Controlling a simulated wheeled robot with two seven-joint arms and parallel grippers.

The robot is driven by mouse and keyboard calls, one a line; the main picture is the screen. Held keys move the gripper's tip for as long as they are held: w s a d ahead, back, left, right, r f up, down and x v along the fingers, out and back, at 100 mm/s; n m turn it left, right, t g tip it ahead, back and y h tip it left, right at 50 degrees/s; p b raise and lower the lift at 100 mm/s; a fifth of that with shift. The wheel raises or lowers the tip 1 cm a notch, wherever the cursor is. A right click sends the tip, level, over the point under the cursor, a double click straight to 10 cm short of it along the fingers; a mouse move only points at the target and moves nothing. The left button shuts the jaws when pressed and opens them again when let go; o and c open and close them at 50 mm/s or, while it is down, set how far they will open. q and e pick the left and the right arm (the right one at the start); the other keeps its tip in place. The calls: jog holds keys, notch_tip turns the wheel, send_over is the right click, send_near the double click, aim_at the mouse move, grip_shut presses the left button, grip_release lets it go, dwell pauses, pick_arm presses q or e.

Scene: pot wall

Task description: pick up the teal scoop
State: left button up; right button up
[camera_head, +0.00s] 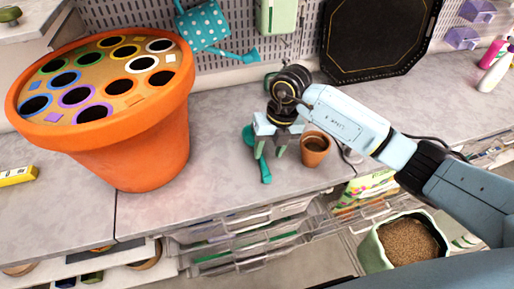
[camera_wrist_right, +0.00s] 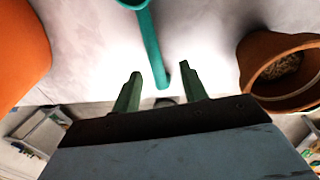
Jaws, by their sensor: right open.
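The teal scoop (camera_head: 265,171) lies on the grey worktop near its front edge, partly hidden by my right gripper in the head view. My right gripper (camera_head: 270,154) is over it with its jaws open. In the right wrist view the scoop's handle (camera_wrist_right: 152,45) runs down from the top, and its end shows between the two green fingertips (camera_wrist_right: 159,80). The fingers do not visibly grip it; I cannot tell the height gap. My left gripper is not in view.
A small terracotta pot (camera_head: 315,149) stands right beside my right gripper. A big orange pot (camera_head: 140,150) with coloured-ringed holes stands at left. A polka-dot watering can (camera_head: 203,25) and a black tray (camera_head: 375,40) are at the back. Drawers (camera_head: 240,235) lie below the front edge.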

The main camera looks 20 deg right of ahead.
aim_at(263, 161)
jog(key=f, duration=0.2)
jog(key=a+f, duration=0.1)
jog(key=f, duration=0.1)
jog(key=shift+w+a+f, duration=0.1)
jog(key=shift+a+f, duration=0.05)
jog(key=shift+a, duration=0.05)
grip_shut()
